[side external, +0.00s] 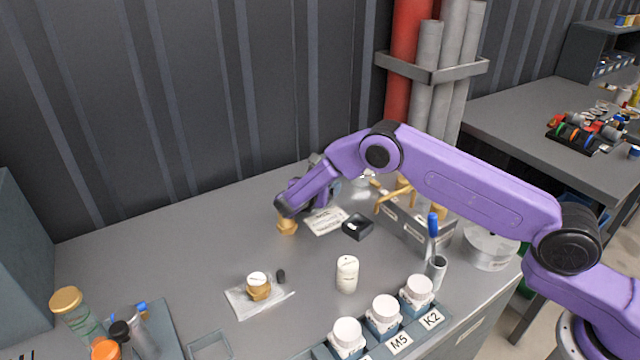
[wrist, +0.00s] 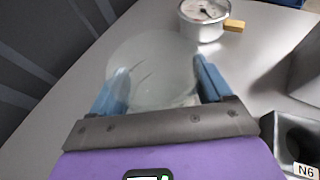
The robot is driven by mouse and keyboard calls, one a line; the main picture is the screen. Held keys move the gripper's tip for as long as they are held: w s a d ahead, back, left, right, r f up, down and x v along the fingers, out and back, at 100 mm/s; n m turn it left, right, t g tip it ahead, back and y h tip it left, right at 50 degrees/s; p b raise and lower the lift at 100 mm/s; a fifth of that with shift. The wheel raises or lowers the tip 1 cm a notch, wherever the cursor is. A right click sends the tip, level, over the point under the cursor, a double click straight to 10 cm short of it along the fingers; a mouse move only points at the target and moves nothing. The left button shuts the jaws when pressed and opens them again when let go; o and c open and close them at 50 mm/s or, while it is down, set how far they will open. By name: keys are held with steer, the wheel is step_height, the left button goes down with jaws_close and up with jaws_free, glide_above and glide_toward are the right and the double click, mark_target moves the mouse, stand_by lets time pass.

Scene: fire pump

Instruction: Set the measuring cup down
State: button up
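The measuring cup (wrist: 152,62) is a clear, round vessel in the wrist view. It sits between the two blue fingers of my gripper (wrist: 160,80), which press against its left and right sides. In the side view my gripper (side external: 322,188) is over the back middle of the grey bench (side external: 160,235). The cup is hard to make out there, largely behind my arm. I cannot tell whether its base touches the bench.
A round gauge (wrist: 203,18) with a brass stem stands beyond the cup. A grey bin labelled N6 (wrist: 292,140) is at right. A brass fitting (side external: 287,222), black box (side external: 357,227) and white bottle (side external: 347,273) stand nearby.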

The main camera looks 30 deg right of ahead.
steer(key=shift+o, duration=1.2)
steer(key=shift+r, duration=0.1)
steer(key=shift+r, duration=0.3)
steer(key=v, duration=1.2)
steer(key=shift+s+r, duration=0.1)
steer(key=shift+s, duration=0.05)
